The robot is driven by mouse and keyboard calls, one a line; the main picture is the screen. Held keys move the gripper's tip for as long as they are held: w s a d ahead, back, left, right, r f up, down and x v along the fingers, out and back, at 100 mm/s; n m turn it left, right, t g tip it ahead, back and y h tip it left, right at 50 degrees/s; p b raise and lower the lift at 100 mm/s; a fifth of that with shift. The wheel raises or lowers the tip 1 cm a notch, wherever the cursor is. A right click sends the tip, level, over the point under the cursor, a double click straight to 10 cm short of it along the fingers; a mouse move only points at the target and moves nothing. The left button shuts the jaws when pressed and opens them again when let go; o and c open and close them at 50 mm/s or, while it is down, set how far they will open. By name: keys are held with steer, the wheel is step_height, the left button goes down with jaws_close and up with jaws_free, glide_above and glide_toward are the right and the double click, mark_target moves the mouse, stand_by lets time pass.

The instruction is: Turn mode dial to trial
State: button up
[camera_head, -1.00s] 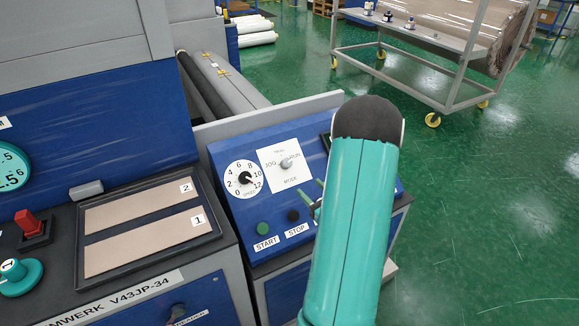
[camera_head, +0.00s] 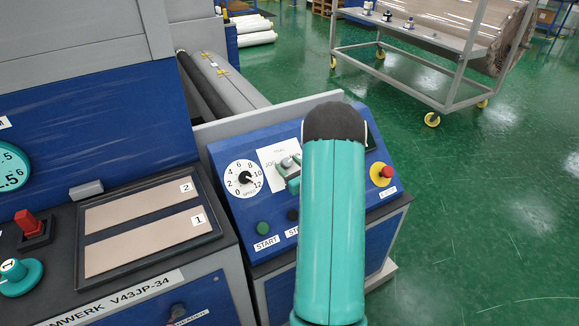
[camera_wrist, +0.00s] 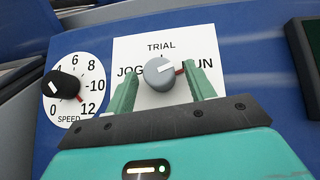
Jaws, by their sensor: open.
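The mode dial (camera_wrist: 160,72) is a grey round knob on a white plate (camera_wrist: 205,45) marked JOG, TRIAL and RUN. Its white line and red tip point right, toward RUN; TRIAL is at the top. My gripper (camera_wrist: 161,80) is open, with one green finger on each side of the knob in the wrist view. Whether either finger touches it cannot be told. In the head view the dial (camera_head: 288,161) shows just above the fingers (camera_head: 287,178), and my arm covers the plate's right part.
The speed dial (camera_wrist: 67,87) is close left of my gripper. The start button (camera_head: 263,228) is below it, and the stop button is partly hidden by my arm. A red emergency button (camera_head: 386,173) is at the right of the panel. A dark screen (camera_wrist: 307,45) is at the right.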

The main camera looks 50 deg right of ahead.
steer(key=c, duration=1)
steer(key=shift+n+y, duration=0.3)
steer(key=shift+n, duration=0.1)
steer(key=n+y, duration=0.2)
steer(key=n, duration=0.1)
steer(key=n+y, duration=0.1)
steer(key=y, duration=0.1)
steer(key=shift+d+n, duration=0.3)
steer(key=n+g+y, duration=0.1)
steer(key=n+y, duration=0.1)
steer(key=n, duration=0.1)
steer(key=shift+d+r+n+y, duration=0.1)
steer(key=shift+d+n+y, duration=0.05)
steer(key=shift+n+y, duration=0.2)
steer(key=n+g+y, duration=0.1)
steer(key=n, duration=0.1)
steer(key=n+g+y, duration=0.2)
steer(key=n, duration=0.1)
steer(key=shift+d+r, duration=0.15)
steer(key=shift+d, duration=0.05)
steer(key=shift+w+d+n+g+y, duration=0.15)
steer(key=shift+n+g+y, duration=0.85)
steer(key=shift+n, duration=0.55)
steer(key=shift+g, duration=0.3)
